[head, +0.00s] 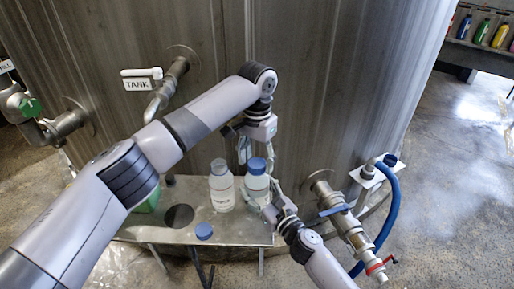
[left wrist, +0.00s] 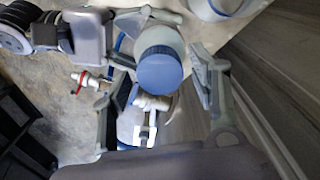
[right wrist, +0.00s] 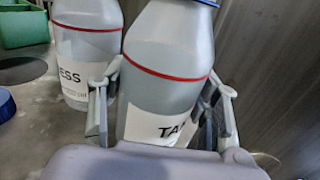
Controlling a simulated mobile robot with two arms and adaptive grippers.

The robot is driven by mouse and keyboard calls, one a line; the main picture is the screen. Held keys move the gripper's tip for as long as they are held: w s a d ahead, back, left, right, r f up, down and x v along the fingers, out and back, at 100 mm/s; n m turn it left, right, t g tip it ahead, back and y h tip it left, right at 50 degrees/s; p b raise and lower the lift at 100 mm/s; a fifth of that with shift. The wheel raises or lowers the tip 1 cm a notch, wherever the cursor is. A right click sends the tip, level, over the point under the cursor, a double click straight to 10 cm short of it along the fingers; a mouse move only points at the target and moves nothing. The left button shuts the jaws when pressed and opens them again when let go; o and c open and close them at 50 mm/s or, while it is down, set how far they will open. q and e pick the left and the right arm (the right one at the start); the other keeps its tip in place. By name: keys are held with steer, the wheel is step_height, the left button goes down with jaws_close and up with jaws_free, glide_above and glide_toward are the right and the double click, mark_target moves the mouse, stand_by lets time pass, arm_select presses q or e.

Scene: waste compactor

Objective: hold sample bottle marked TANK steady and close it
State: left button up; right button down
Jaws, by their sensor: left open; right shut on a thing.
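The TANK bottle (head: 256,183), clear with a red line and white label, stands on the metal shelf (head: 240,235). Its label partly reads "TA" in the right wrist view (right wrist: 158,128). A blue cap (left wrist: 160,72) sits on its mouth; I cannot tell how tight it is. My right gripper (right wrist: 165,100) is shut on the bottle's body, one finger on each side. My left gripper (head: 257,156) is open above the bottle, pointing down. In the left wrist view its fingers are on both sides of the cap, apart from it.
A second bottle (head: 221,188), labelled "...ESS" in the right wrist view (right wrist: 85,50), stands close on the left. A loose blue cap (head: 204,231) lies at the shelf's front. A round hole (head: 179,216) is left of it. A valve with a blue hose (head: 385,215) stands right; the tank wall (head: 330,90) is behind.

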arm_select(q)
steer(key=shift+f, duration=0.35)
steer(key=shift+c, duration=0.2)
steer(key=c, duration=1.2)
steer(key=o, duration=1.4)
steer(key=shift+r, duration=0.1)
step_height(320, 180, up, 12)
steer(key=shift+f, duration=0.1)
